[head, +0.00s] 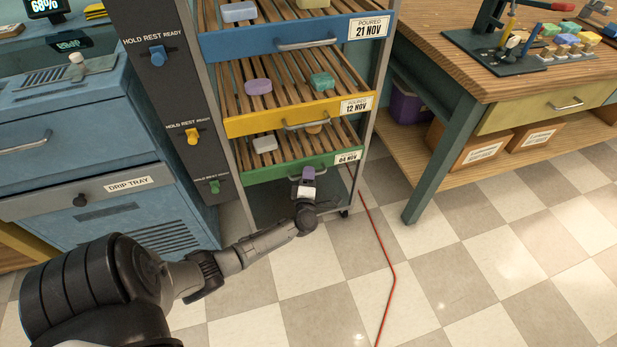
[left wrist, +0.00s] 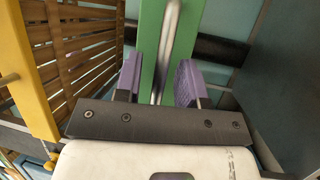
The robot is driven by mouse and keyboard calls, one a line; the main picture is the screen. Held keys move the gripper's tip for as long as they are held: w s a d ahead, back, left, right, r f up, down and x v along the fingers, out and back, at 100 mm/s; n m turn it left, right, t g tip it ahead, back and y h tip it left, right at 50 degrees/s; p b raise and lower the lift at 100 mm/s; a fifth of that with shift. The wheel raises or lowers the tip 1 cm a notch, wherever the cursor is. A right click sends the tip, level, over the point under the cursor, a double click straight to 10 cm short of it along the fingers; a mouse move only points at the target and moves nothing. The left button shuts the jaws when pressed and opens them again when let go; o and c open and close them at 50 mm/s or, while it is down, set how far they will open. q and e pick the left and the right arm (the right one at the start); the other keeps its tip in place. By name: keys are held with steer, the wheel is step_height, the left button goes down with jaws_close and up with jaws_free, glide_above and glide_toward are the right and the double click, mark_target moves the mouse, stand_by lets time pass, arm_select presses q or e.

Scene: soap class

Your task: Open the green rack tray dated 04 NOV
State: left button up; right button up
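The green rack tray (head: 265,173) is the lowest of the rack's trays, with a label (head: 347,157) reading 04 NOV. It looks shut, its front in line with the trays above. My left gripper (head: 308,178) is at the middle of its front. In the left wrist view the left gripper (left wrist: 165,85) has its purple pads apart, one on each side of the metal handle (left wrist: 169,45) on the green front (left wrist: 150,40). I see gaps between pads and handle. My right gripper is not in view.
Above are the yellow tray (head: 250,123) dated 12 NOV and the blue tray (head: 245,45) dated 21 NOV, holding soap bars. A panel left of the rack has a green switch (head: 214,186). A red cable (head: 393,270) lies on the checkered floor; the floor in front is otherwise clear.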

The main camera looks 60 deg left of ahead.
arm_select(q)
steer(key=shift+w+a, duration=0.1)
steer(key=shift+c, duration=0.5)
jaws_close()
